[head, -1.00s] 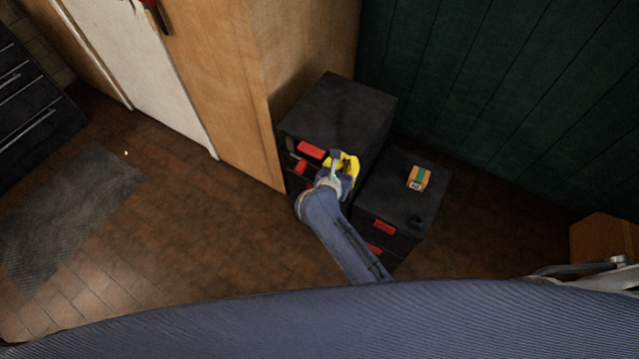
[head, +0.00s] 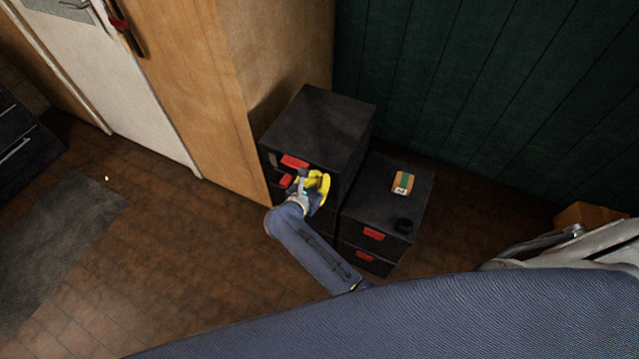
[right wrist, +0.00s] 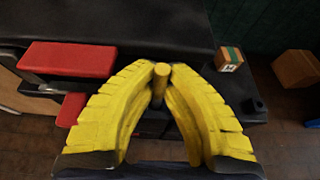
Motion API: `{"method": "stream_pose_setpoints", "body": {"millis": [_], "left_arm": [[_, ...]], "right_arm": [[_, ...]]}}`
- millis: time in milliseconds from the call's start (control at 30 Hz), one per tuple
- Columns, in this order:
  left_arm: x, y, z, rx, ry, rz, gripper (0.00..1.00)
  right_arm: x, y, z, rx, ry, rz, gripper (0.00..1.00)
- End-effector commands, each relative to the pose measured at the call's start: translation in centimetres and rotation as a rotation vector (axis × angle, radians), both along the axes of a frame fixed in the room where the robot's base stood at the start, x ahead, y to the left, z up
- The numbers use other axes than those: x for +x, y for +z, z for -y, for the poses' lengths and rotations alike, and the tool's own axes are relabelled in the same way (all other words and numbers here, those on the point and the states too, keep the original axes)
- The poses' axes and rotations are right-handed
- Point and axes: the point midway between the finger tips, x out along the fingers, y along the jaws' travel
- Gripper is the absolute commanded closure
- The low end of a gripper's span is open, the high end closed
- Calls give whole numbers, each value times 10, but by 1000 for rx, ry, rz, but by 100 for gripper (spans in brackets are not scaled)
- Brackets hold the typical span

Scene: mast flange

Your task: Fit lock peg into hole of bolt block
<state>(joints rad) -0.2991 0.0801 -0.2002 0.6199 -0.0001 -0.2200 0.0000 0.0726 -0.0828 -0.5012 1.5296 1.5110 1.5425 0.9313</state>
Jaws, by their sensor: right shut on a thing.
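My right gripper (head: 318,184), with yellow fingers, is in front of the taller black drawer cabinet (head: 318,122), near its red handles. In the right wrist view the fingertips (right wrist: 161,77) are shut on a short yellow cylinder, which looks like the lock peg (right wrist: 161,72). Its rounded end shows between the tips, with a darker part below it. The peg is apart from the red handles in that view. I cannot make out the bolt block or its hole for certain; a small grey metal part (right wrist: 40,88) sits below the upper red handle. My left gripper is not in view.
A lower black drawer unit (head: 375,190) stands to the right, with an orange-green box (head: 402,183) and a small black object (head: 403,225) on top. A wooden cabinet (head: 240,100) stands left of the tall drawers.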

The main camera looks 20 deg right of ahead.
Motion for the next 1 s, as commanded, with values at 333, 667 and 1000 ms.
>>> {"method": "stream_pose_setpoints", "body": {"millis": [333, 667, 1000], "left_arm": [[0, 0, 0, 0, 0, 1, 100], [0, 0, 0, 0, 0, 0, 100], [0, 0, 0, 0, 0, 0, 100]], "right_arm": [[0, -24, 0, 0, 1, 1, 100], [0, -26, 0, -1, 0, -1, 100], [0, -26, 0, 0, 0, 0, 68]]}}
